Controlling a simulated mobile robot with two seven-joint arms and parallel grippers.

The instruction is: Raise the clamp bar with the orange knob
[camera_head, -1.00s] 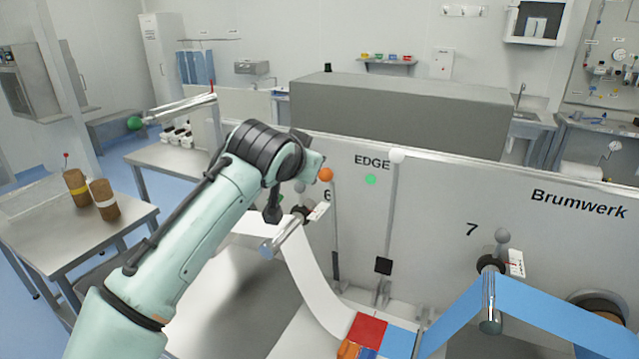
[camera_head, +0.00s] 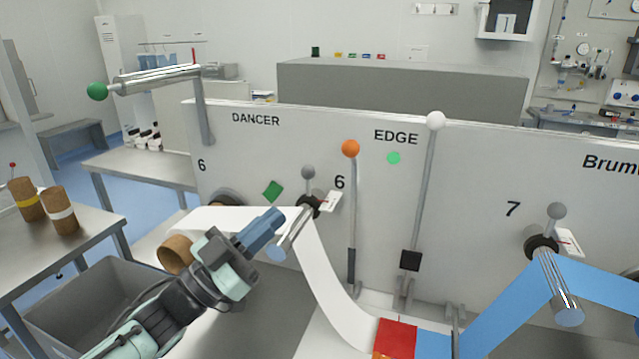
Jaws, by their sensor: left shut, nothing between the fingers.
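The orange knob (camera_head: 350,148) tops a thin upright grey lever on the machine's panel, right of a number 6. The lever has a dark lower section (camera_head: 351,266). I cannot make out a separate clamp bar at its foot. My left gripper (camera_head: 272,216) is shut and empty, with blue-grey fingers pointing up and right. In the picture it lies over the white web (camera_head: 325,270), left of and below the orange knob and apart from it. My right gripper is not in view.
A roller with a grey knob (camera_head: 308,172) stands just right of my left gripper. A white-knobbed lever (camera_head: 435,120) stands right of the orange one. A green-knobbed arm (camera_head: 97,91) is at upper left. A blue web (camera_head: 510,305) runs at right. A grey bin (camera_head: 85,290) is at lower left.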

